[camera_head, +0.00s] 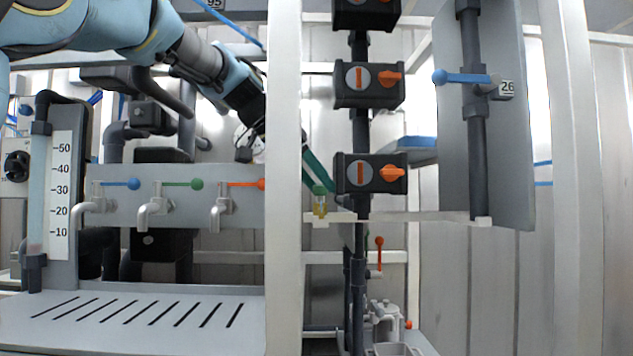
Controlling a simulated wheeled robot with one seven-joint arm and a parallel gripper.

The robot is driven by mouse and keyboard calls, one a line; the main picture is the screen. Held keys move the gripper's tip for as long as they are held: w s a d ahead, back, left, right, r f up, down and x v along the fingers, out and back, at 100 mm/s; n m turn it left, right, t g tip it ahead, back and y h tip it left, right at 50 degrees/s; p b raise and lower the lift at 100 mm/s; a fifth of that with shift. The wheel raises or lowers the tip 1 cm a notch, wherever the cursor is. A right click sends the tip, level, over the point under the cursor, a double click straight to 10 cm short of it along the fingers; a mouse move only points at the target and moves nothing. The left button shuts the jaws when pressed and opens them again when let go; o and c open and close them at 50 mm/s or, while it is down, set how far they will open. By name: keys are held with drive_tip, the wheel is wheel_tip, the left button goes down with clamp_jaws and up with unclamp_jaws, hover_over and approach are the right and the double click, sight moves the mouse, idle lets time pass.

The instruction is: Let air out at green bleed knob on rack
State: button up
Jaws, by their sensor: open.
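The green bleed knob (319,190) is small and round. It sits on top of a yellow brass-like fitting (320,207) on a pale ledge, just right of the white upright post. My gripper (252,146) is at the end of my blue and black arm, which reaches in from the upper left. It is open and points down, left of the post, higher than the knob and apart from it. The post may hide part of its right side. Nothing shows between the fingers.
The white post (284,250) stands between my gripper and the knob. Black valve boxes with orange handles (371,174) are close right of the knob. Taps with blue, green and orange levers (180,184) sit below my arm, above a slotted drain tray (60,335).

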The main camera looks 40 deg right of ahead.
drive_tip(key=b+v, duration=0.2)
drive_tip(key=v, duration=0.9)
drive_tip(key=shift+w, duration=0.1)
